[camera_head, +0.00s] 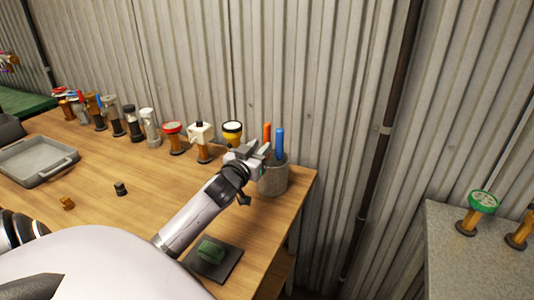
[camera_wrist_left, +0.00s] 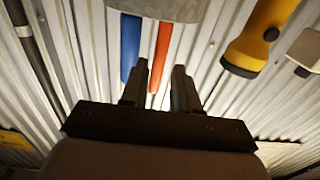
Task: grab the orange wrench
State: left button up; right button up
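The orange wrench (camera_head: 266,133) stands upright in a grey cup (camera_head: 274,182) at the right end of the wooden table, with only its upper part showing. A blue-handled tool (camera_head: 279,142) stands beside it in the same cup. My left gripper (camera_head: 255,149) is at the cup's rim, just left of the orange handle. In the left wrist view, the gripper (camera_wrist_left: 160,66) is open, and the orange handle (camera_wrist_left: 161,48) lines up with the gap between its fingers. The blue handle (camera_wrist_left: 130,45) is left of the fingers. I cannot tell whether a finger touches the wrench. My right gripper is not in view.
A yellow flashlight (camera_head: 232,132) stands close behind the gripper, left of the cup. Several valve-like fittings line the wall further left. A grey tray (camera_head: 38,160) and a dark pad with a green block (camera_head: 211,251) are on the table. The table edge is right of the cup.

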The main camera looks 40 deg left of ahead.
aim_at(265, 141)
pick_arm(q)
jog(key=shift+x, duration=1.8)
grip_shut()
jog(key=shift+r, duration=0.15)
